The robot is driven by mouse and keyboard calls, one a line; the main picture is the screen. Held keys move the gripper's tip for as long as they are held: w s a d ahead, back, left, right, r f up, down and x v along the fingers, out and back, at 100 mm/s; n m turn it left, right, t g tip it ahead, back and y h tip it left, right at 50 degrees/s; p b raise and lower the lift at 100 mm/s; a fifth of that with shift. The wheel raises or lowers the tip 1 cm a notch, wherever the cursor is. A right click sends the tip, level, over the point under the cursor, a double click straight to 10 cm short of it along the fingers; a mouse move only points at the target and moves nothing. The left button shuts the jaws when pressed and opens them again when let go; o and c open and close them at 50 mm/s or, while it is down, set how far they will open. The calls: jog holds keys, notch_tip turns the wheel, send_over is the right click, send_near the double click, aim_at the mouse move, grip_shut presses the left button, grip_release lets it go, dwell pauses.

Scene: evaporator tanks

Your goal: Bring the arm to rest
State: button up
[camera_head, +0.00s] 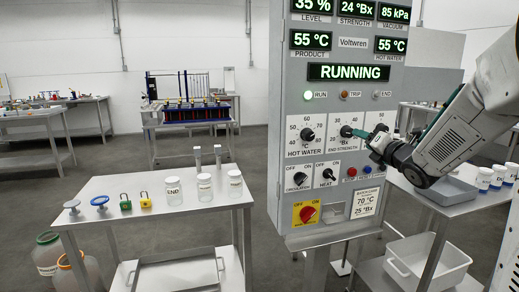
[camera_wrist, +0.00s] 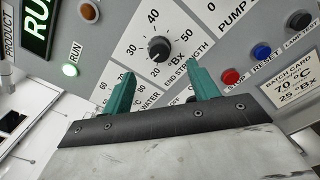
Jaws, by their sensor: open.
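My gripper (camera_head: 362,134) is in front of the grey control panel (camera_head: 290,75), close to the END STRENGTH knob (camera_head: 346,131). In the wrist view my gripper (camera_wrist: 164,80) has its two green fingers apart with nothing between them. The END STRENGTH knob (camera_wrist: 159,48) shows beyond the fingertips, clear of them in the picture. My arm reaches in from the right in the head view. The display (camera_head: 348,72) reads RUNNING, and the green RUN lamp (camera_head: 308,95) is lit.
The red STOP button (camera_wrist: 231,77) and blue RESET button (camera_wrist: 262,51) sit beside my gripper. A steel table (camera_head: 150,215) with jars and padlocks stands left of the panel. A white bin (camera_head: 427,262) sits below.

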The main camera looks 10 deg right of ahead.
jog(key=s+d+f+m+g+h, duration=0.3)
jog(key=d+f+m+g+h, duration=0.15)
jog(key=f+m, duration=0.35)
jog(key=s+a+f+m+g, duration=0.1)
jog(key=s+f+m+g, duration=0.15)
jog(key=s+m, duration=0.3)
jog(key=s+a+f+m+g, duration=0.1)
jog(key=s+a+m+g, duration=0.1)
jog(key=s+m+g, duration=0.3)
jog(key=s+a+r+m+g+y, duration=0.1)
jog(key=s+a+m, duration=0.4)
jog(key=s+a, duration=0.7)
jog(key=s+a+r+m+g+y, duration=0.1)
jog(key=s+a+m+g+y, duration=0.2)
jog(key=s+a, duration=0.8)
jog(key=shift+s+a+r+m+g, duration=0.25)
jog(key=shift+s+a+m+g, duration=0.25)
jog(key=shift+m, duration=0.45)
